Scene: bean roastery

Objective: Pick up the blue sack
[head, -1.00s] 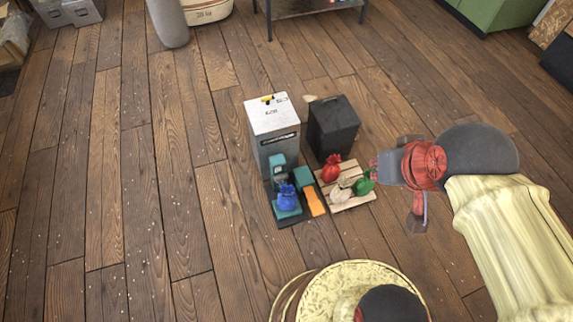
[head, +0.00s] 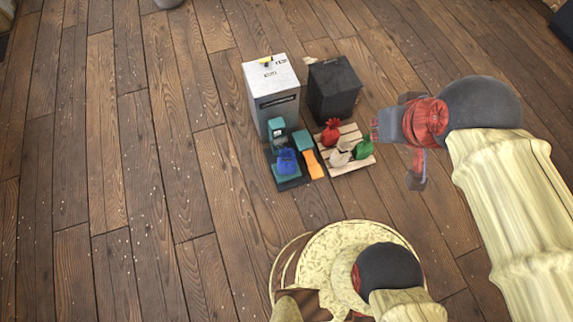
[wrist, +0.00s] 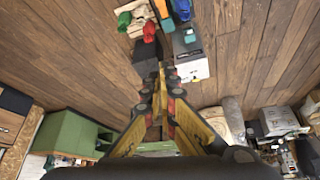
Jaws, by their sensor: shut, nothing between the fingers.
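The blue sack (head: 287,161) sits on a teal plate of a dark low device (head: 290,184) on the floor, left of the pallet. It also shows at the top edge of the wrist view (wrist: 182,8), partly cut off. My gripper (head: 376,129) is to the right of the sack, apart from it, beyond the pallet's right side in the picture. In the wrist view its fingers (wrist: 163,76) come together with nothing between them.
A slatted pallet (head: 352,166) holds a red sack (head: 331,131), a pale sack (head: 340,153) and a green sack (head: 364,148). An orange item (head: 313,165) lies beside the blue sack. A white box (head: 272,88) and a black box (head: 334,90) stand behind. Floor at left is clear.

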